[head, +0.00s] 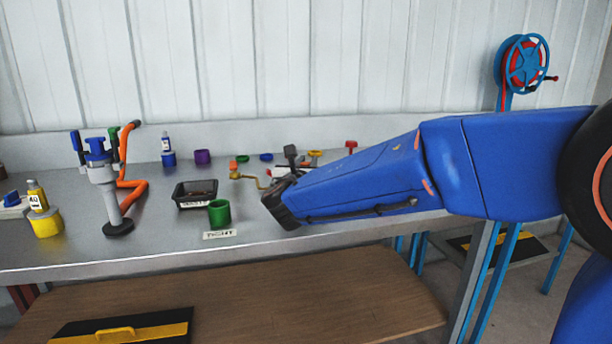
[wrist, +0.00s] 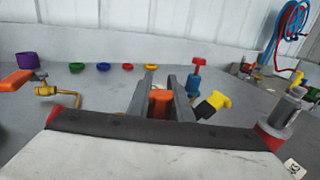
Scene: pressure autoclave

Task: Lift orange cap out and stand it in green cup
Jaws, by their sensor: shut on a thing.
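The orange cap (wrist: 160,102) shows in the wrist view between the two grey fingers of my gripper (wrist: 161,88), which is shut on it. The cap's lower part is hidden behind the dark edge of my wrist. In the head view my gripper (head: 289,158) is at the end of the blue arm, over the right part of the bench, and the cap cannot be made out there. The green cup (head: 219,212) stands upright near the bench's front edge, left of my gripper, behind a white label. The green cup does not show in the wrist view.
A black tray (head: 181,205) is just left of the green cup. A brass valve with an orange handle (wrist: 15,80) stands left of my gripper, and a yellow-and-black item (wrist: 212,103) right of it. Several coloured rings lie behind. A grey pump (head: 107,185) stands at left.

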